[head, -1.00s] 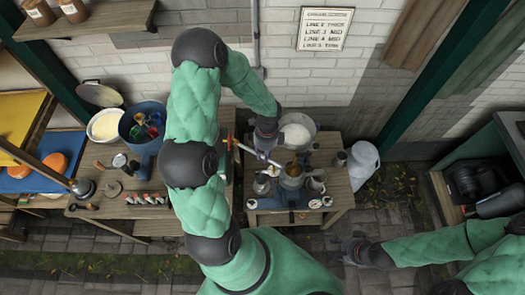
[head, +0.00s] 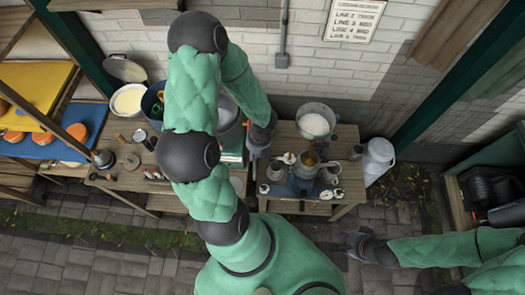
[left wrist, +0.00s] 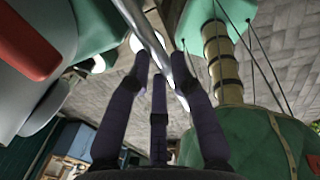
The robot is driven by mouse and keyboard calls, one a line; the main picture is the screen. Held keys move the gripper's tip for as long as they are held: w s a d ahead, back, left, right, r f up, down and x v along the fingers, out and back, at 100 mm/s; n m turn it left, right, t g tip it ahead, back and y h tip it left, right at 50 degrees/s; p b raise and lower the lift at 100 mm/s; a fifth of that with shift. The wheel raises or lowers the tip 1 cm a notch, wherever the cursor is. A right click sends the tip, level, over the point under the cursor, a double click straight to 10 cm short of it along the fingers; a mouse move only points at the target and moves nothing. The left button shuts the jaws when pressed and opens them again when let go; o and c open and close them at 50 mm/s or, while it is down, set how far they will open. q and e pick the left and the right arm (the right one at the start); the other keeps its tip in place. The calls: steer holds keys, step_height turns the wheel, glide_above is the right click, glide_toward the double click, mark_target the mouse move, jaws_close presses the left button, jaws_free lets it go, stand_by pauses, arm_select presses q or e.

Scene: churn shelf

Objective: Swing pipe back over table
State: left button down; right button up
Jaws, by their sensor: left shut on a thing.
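My left gripper (head: 258,148) is at the left edge of the small wooden table (head: 346,140). In the left wrist view its dark fingers (left wrist: 160,68) are closed around a shiny metal pipe (left wrist: 147,32), which runs diagonally between them. In the head view the pipe is mostly hidden by my arm and hand.
A metal bowl of white liquid (head: 314,124) stands at the table's back. A pale can (head: 378,156) stands on the ground to the right. A longer bench (head: 128,166) with pots and small items is on the left. Paving in front is clear.

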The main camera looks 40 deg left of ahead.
arm_select(q)
steer(key=shift+s+a+m+t+y+p, duration=0.15)
steer(key=shift+s+a+m, duration=0.3)
steer(key=shift+a+m, duration=0.5)
steer(key=shift+s+a+m+t+y+p, duration=0.1)
steer(key=shift+s+a+m+p, duration=0.3)
steer(key=shift+a+m, duration=0.6)
steer(key=shift+s+a+m+t+y+p, duration=0.15)
steer(key=shift+s+a+m, duration=0.4)
steer(key=shift+a+m, duration=0.4)
steer(key=shift+r, duration=0.1)
steer(key=c, duration=1.1)
jaws_free()
steer(key=shift+d, duration=0.1)
steer(key=r, duration=0.4)
steer(key=d+r, duration=0.1)
steer(key=r, duration=0.6)
steer(key=shift+w+d+r, duration=0.15)
steer(key=shift+d+r, duration=0.2)
